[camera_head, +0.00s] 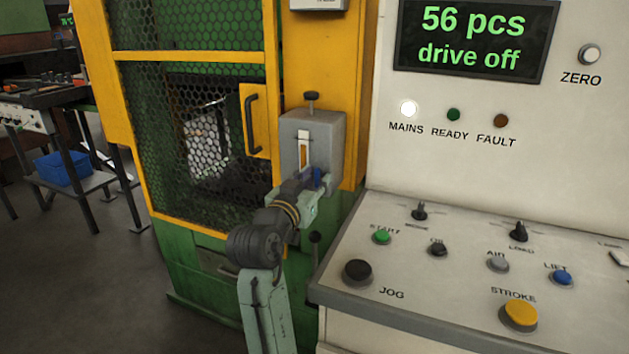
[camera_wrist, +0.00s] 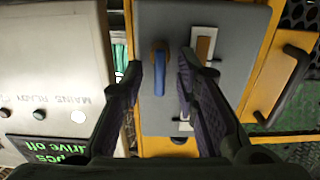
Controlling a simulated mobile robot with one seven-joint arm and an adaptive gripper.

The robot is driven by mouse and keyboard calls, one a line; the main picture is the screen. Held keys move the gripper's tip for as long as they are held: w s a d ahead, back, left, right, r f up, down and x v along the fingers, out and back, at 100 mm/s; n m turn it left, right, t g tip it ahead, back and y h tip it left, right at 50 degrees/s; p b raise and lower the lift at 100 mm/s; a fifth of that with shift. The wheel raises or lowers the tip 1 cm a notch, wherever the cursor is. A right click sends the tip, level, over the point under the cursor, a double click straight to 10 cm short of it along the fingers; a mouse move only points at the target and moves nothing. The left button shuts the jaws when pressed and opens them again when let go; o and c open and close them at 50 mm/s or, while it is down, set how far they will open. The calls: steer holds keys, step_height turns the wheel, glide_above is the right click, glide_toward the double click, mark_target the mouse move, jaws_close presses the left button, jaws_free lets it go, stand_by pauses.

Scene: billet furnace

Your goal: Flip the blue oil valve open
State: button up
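The blue oil valve lever (camera_head: 317,177) is on the lower right front of a grey box (camera_head: 325,130) on the yellow machine frame. In the wrist view, the blue lever (camera_wrist: 159,75) stands along the picture's vertical, with a brownish end at the top. My gripper (camera_head: 309,194) is at the lower part of the box. In the wrist view, my gripper (camera_wrist: 160,62) is open, with one dark finger on each side of the lever. Gaps show between both fingers and the lever. The right finger partly covers the white-framed sight glass (camera_wrist: 203,46). In the head view, my gripper hides the lever's lower part.
A control panel (camera_head: 440,225) with several buttons and switches stands close to the right of my arm. A yellow door with a black handle (camera_head: 251,125) and green mesh is left of the box. A black knob (camera_head: 312,97) tops the box.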

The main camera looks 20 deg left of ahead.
steer(key=s, duration=1.2)
steer(key=shift+a, duration=0.2)
